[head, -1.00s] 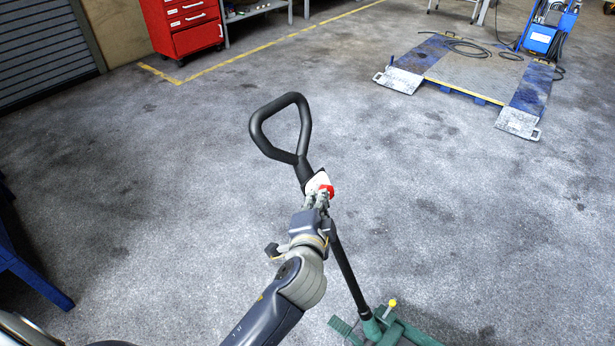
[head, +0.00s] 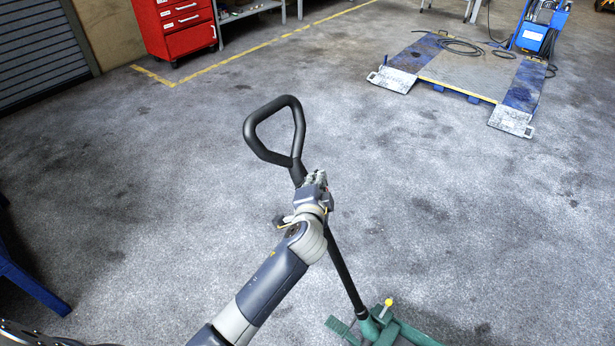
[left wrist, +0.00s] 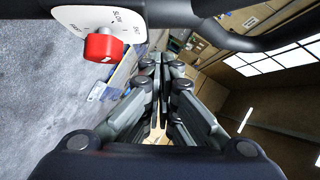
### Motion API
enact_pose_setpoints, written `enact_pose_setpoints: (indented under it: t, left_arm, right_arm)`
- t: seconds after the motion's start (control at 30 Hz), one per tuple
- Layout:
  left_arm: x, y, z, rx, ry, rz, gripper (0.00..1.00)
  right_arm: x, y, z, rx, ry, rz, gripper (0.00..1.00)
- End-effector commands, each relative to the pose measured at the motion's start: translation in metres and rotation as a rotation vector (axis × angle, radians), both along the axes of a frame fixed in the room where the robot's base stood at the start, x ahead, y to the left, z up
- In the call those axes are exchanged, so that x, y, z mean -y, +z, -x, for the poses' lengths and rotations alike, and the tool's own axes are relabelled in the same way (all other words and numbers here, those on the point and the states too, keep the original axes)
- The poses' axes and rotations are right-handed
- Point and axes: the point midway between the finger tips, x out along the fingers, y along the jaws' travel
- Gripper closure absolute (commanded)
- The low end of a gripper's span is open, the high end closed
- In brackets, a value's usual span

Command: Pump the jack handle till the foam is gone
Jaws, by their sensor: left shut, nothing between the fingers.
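The jack handle (head: 343,270) is a black pole with a loop grip (head: 297,120) at its top, leaning up and left from the green jack (head: 395,332). My left gripper (head: 318,176) is shut and empty, close in front of the pole just below the loop. In the left wrist view its fingers (left wrist: 160,65) are together, below the black handle bar (left wrist: 180,14). A white plate (left wrist: 98,20) with lettering and a red knob (left wrist: 104,46) shows beside them; the gripper hides it in the head view. I see no foam. My right gripper is not in view.
A low blue-sided ramp platform (head: 465,75) with a hose lies at the upper right. A red tool cabinet (head: 180,22) stands at the upper left. A blue leg (head: 32,285) is at the left edge. The grey floor around the handle is clear.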

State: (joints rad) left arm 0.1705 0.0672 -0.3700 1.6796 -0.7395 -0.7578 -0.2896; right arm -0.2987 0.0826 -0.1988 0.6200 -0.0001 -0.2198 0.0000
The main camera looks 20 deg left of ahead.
Motion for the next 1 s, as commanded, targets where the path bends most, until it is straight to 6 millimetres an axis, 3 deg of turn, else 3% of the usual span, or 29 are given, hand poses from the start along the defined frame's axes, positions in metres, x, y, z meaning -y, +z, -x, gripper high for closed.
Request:
enact_pose_setpoints:
  t: [0.2, 0.77, 0.87, 1.0]
  left_arm:
    - [-0.024, -0.013, -0.015, 0.000, 0.002, -0.002, 1.00]
    - [-0.034, -0.021, -0.020, -0.003, 0.000, 0.002, 1.00]
    - [-0.047, -0.032, -0.026, -0.016, -0.003, 0.016, 1.00]
    - [-0.081, -0.053, -0.038, -0.039, -0.005, 0.061, 1.00]
  right_arm:
    - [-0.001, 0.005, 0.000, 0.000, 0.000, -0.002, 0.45]
    - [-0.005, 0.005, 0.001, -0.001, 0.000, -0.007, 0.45]
    - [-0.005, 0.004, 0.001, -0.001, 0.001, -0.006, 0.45]
    - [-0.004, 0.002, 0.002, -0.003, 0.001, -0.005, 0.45]
